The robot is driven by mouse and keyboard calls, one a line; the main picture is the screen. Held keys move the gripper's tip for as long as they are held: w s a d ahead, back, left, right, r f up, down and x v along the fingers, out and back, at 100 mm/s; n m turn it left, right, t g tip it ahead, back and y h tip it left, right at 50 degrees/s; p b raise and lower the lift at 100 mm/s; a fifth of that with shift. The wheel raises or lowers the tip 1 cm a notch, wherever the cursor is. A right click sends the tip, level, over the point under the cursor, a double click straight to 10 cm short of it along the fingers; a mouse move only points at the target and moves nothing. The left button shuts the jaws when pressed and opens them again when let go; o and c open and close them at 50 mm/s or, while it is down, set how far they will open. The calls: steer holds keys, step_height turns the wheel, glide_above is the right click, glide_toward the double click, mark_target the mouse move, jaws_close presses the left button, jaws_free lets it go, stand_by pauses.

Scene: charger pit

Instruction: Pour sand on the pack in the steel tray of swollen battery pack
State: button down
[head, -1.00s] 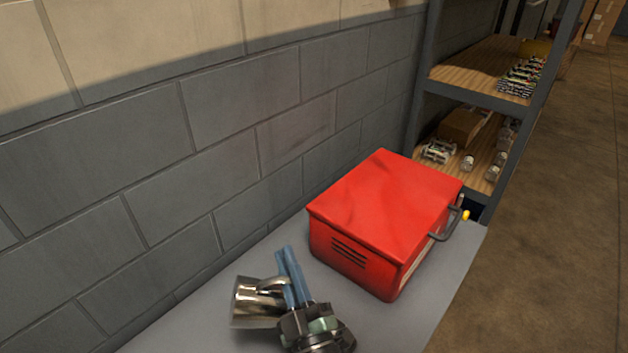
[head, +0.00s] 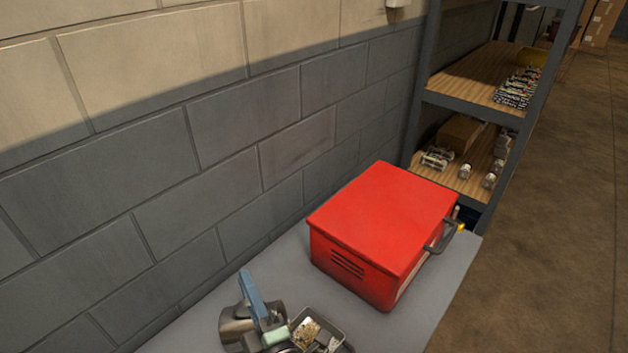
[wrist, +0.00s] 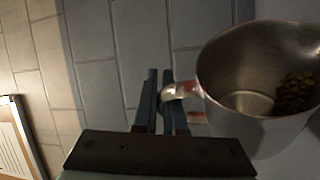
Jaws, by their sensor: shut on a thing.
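My gripper (head: 254,297) has blue fingers and is shut on the handle of a metal jug (head: 236,328) at the bottom of the head view. In the wrist view the fingers (wrist: 163,98) close on the handle, and the jug (wrist: 225,75) is at right with dark brown grains (wrist: 296,92) inside. The small steel tray (head: 335,323) is just right of the gripper and partly hidden by it. Pale tan bits (head: 305,333) lie in it; I cannot tell whether they are sand. The swollen pack cannot be clearly made out.
A red metal box (head: 383,232) with a dark front handle stands on the grey bench (head: 432,300), beyond the tray. A block wall (head: 150,150) runs along the left. A shelf rack (head: 470,85) with parts stands behind the box. The floor at right is clear.

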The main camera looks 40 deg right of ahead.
mark_target(235, 308)
steer(key=shift+w+a+f+n+g+y, duration=0.3)
steer(key=shift+w+a+n+g, duration=0.35)
steer(key=shift+n, duration=0.55)
steer(key=p, duration=0.1)
steer(key=a+n+p, duration=0.1)
steer(key=p, duration=0.1)
steer(key=shift+w+r+n, duration=0.2)
steer(key=shift+w+n, duration=0.1)
steer(key=shift+w+a+f+n+g, duration=0.1)
steer(key=shift+f+n+g, duration=0.35)
steer(key=shift+f, duration=0.45)
steer(key=shift+w+a+f+n, duration=0.1)
steer(key=shift+a+n, duration=0.05)
steer(key=shift+n, duration=0.3)
steer(key=p, duration=0.1)
steer(key=r+n+p, duration=0.1)
steer(key=shift+w+a+g+p, duration=0.2)
steer(key=shift+w+g+p, duration=0.05)
steer(key=shift+g+p, duration=0.15)
steer(key=w+a+f+n+g+p, duration=0.1)
steer(key=n, duration=0.1)
steer(key=a+f+n+g+p, duration=0.1)
steer(key=n, duration=0.1)
steer(key=w+a+f+n+g+p, duration=0.1)
steer(key=shift+w+a+f+n+h+p, duration=0.1)
steer(key=shift+w+f+n+h+p, duration=0.2)
steer(key=shift+n+h+p, duration=0.1)
